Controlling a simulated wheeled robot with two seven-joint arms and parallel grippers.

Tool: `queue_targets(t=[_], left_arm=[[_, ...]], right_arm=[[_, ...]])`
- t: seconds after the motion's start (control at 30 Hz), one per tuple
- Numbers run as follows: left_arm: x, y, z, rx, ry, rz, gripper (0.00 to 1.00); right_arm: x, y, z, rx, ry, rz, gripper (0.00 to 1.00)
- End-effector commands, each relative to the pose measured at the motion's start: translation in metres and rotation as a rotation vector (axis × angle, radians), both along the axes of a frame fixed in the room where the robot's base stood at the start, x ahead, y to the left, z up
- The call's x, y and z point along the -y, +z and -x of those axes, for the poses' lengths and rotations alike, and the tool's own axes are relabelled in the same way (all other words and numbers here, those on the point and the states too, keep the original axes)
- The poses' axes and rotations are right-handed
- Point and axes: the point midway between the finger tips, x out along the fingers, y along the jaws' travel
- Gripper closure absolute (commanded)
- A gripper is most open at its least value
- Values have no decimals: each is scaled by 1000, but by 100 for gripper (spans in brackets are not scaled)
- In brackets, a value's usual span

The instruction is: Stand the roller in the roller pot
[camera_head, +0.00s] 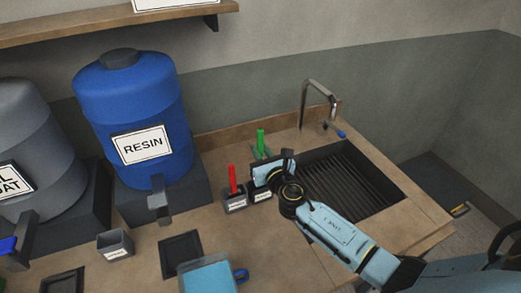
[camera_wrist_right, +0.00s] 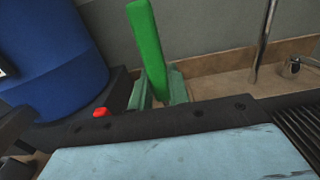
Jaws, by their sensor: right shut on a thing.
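My right gripper (camera_head: 262,154) reaches in from the right over the counter, beside the sink. It is shut on the roller's green handle (camera_head: 260,139), which points up. In the right wrist view the green handle (camera_wrist_right: 147,45) rises between the two fingertips (camera_wrist_right: 158,92), leaning a little to the left. The roller's lower end is hidden behind my gripper and wrist. Two small dark labelled pots stand just nearer than the gripper, the right one (camera_head: 260,196) partly under my wrist. The left pot (camera_head: 235,205) holds a red-handled tool (camera_head: 232,178). I cannot read their labels. My left gripper is not in view.
A blue resin barrel (camera_head: 130,100) with a tap stands at the left, a grey barrel (camera_head: 40,150) beyond it. The sink (camera_head: 350,185) and its faucet (camera_head: 319,88) are at the right. A grey pot (camera_head: 115,245) and a light blue container (camera_head: 210,277) stand in front.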

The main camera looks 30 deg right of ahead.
Motion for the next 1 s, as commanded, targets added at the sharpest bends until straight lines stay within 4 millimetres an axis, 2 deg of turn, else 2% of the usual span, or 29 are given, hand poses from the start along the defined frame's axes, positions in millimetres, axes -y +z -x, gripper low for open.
queue_targets(t=[0.27,1.0], left_arm=[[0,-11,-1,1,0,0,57],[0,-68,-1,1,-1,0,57]], right_arm=[[0,-12,1,-1,1,1,100],[0,-71,1,0,0,1,100]])
